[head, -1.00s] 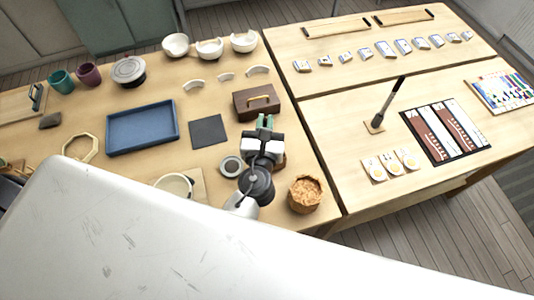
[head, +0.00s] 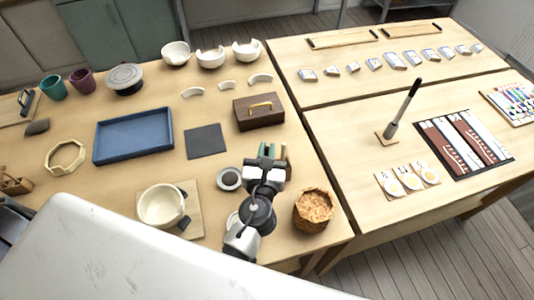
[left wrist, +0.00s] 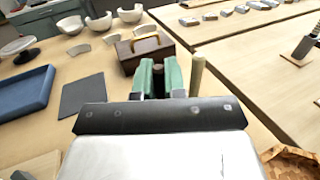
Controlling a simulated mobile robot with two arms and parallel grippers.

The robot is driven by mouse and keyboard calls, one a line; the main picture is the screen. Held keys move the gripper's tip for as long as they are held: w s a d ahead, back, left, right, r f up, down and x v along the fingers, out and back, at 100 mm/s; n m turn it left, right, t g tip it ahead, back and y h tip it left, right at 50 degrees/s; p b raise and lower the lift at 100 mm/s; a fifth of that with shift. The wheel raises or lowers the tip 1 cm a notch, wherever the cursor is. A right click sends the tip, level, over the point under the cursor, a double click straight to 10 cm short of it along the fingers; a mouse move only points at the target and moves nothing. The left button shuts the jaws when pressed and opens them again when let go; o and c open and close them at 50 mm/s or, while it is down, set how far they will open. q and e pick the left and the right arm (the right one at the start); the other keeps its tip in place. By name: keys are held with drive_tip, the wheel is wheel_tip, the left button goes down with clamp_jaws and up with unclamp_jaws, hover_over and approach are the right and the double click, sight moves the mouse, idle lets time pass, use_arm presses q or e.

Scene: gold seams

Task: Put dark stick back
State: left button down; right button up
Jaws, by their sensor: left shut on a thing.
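My left gripper (head: 267,150) has green fingertips and is over the front middle of the left table, just in front of the brown wooden box. It also shows in the left wrist view (left wrist: 165,78), shut on a narrow dark thing, seemingly the dark stick (left wrist: 177,80). Most of that thing is hidden between the fingers. A pale wooden stick (left wrist: 197,75) stands upright just right of the fingers. A brown wooden piece (head: 288,160) shows partly behind the gripper in the head view. I cannot tell whether the dark stick touches it. My right gripper is not in view.
The brown box (head: 259,112) with a gold handle stands behind the gripper. A cork-coloured tub (head: 313,209) is at right, a grey ring-shaped dish (head: 229,179) at left. A cracked bowl (head: 162,206) stands on a board. A brush (head: 403,107) stands upright on the right table.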

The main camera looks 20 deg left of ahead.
use_arm(q)
drive_tip(key=c, duration=1.6)
unclamp_jaws()
drive_tip(key=shift+f, duration=0.1)
drive_tip(key=shift+c, duration=0.2)
drive_tip(key=o, duration=0.5)
drive_tip(key=shift+c, duration=0.2)
drive_tip(key=shift+r, duration=0.3)
drive_tip(key=b+v, duration=0.3)
drive_tip(key=v, duration=0.9)
drive_tip(key=shift+s+f, duration=0.1)
drive_tip(key=shift+f, duration=0.05)
